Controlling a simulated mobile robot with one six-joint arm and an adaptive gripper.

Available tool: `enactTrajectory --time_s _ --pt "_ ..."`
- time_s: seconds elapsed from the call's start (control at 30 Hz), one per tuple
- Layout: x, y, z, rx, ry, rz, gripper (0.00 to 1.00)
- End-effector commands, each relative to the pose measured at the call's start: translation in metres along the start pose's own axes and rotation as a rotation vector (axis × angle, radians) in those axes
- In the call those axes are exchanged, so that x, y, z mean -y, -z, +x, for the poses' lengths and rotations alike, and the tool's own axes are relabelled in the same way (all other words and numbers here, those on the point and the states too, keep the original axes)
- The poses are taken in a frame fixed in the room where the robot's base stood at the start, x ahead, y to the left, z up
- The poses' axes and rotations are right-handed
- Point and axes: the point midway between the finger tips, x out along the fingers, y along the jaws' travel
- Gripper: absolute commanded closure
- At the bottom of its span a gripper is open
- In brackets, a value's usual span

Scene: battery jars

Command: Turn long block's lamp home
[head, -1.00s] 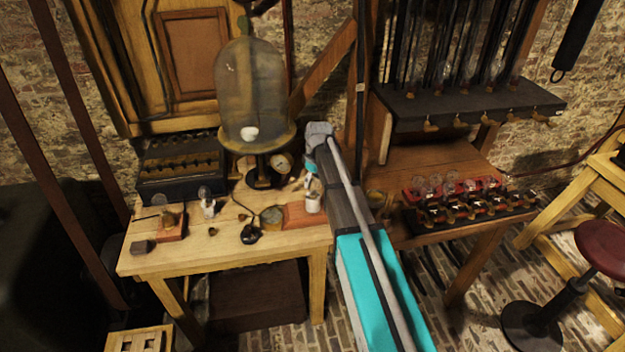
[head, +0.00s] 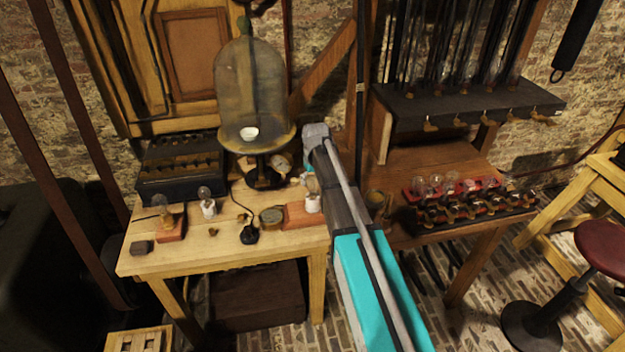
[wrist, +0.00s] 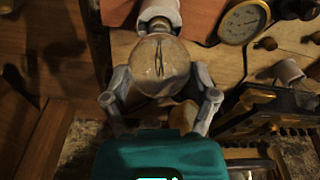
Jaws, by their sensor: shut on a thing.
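The long block (head: 296,216), a reddish wooden base, lies at the right front of the bench. A white lamp socket (head: 313,204) stands on its right end, with a clear glass lamp (head: 312,184) above it, partly hidden by my arm. In the wrist view, my gripper (wrist: 160,78) is shut on this round lamp (wrist: 158,56), one finger on each side of the glass. The lamp's neck meets the white socket (wrist: 158,12), upright in line with it. I cannot tell how deep the thread sits. The block (wrist: 197,14) shows behind it.
A tall bell jar (head: 250,90) and a small gauge (head: 283,163) stand behind the long block. A short block (head: 171,236) with a lamp and a white socket with a lamp (head: 207,205) stand to the left. A rack of bulbs (head: 470,207) is on the right shelf.

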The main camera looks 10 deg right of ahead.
Motion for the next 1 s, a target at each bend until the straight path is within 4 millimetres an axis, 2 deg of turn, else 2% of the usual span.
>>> enactTrajectory --time_s 0.37,1.0 --pt "-0.0002 -0.0001 0.0003 0.000 -0.005 0.036 0.82" --pt "-0.0012 -0.0001 0.0003 0.000 -0.056 0.456 0.82"
